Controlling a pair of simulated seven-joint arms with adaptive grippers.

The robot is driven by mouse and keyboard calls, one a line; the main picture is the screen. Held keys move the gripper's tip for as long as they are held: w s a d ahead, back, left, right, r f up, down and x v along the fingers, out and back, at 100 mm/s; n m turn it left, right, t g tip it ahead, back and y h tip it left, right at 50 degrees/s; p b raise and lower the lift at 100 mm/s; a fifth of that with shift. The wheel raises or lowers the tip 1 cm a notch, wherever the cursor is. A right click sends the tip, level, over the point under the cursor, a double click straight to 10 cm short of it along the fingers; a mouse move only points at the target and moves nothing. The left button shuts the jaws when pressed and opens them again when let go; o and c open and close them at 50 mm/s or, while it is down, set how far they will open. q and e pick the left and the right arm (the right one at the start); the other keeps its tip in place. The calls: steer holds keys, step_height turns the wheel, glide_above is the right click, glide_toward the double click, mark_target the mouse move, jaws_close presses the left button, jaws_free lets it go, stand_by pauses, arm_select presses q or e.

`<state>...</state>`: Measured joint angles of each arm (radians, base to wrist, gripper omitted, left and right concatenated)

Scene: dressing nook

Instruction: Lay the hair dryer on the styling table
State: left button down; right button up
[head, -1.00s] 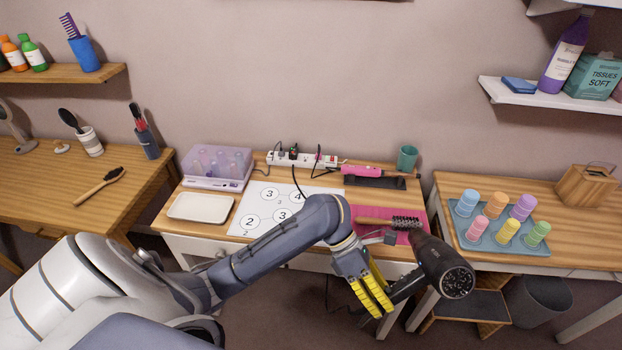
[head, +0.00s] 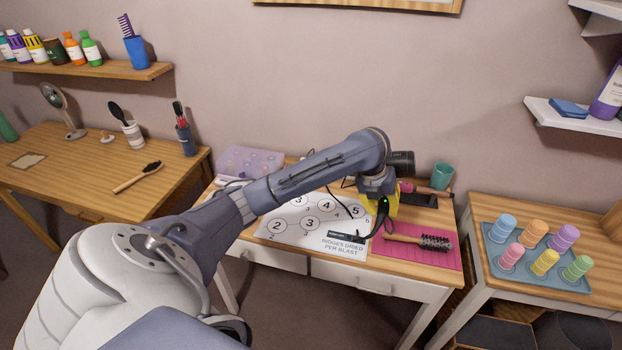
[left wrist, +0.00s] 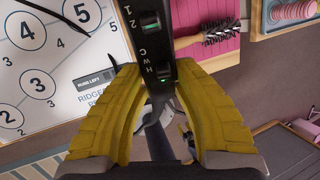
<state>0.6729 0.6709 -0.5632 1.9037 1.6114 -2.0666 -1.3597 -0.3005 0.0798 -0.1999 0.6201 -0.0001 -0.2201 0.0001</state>
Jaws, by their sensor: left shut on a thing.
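My left gripper (head: 380,200), with yellow fingers, is shut on the hair dryer over the styling table (head: 410,268). The dark hair dryer (head: 401,163) shows its barrel end beside my wrist in the head view; my arm hides much of it. In the left wrist view its black handle (left wrist: 152,40), with switches, lies between the two yellow fingers (left wrist: 163,120). It appears held above the table; I cannot tell whether any part touches. My right gripper is not in view.
A numbered sheet (head: 285,228) and a pink mat (head: 400,255) with a round brush (head: 420,241) cover much of the tabletop. A purple-lidded box (head: 248,161) and a green cup (head: 441,176) stand at the back. A side table at right holds a tray of colored rollers (head: 544,262).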

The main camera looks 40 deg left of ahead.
arm_select(q)
steer(key=w+a+r+n, duration=0.2)
steer(key=a+n, duration=0.1)
steer(key=a, duration=0.1)
steer(key=w+a+r+n+g+y, duration=0.1)
steer(key=w+a+r+n, duration=0.1)
steer(key=a+r, duration=0.1)
steer(key=w+a+r+n+y, duration=0.1)
steer(key=w+a+r+n, duration=0.1)
steer(key=a, duration=0.3)
steer(key=shift+w+a+r+n+g, duration=0.15)
steer(key=shift+a+r+n+g, duration=0.15)
steer(key=shift+r+n, duration=0.35)
steer(key=w+a+r+n+g, duration=0.1)
steer(key=a+r+n, duration=0.8)
steer(key=a, duration=0.5)
step_height(320, 180, down, 19)
steer(key=shift+w+d+f+h, duration=0.15)
steer(key=shift+w+f+h, duration=0.05)
steer(key=shift+h, duration=0.2)
steer(key=shift+f+n, duration=0.25)
steer(key=shift+f, duration=0.35)
steer(key=c, duration=1.1)
jaws_free()
steer(key=r, duration=0.8)
steer(key=s+a+r, duration=0.1)
steer(key=r, duration=0.4)
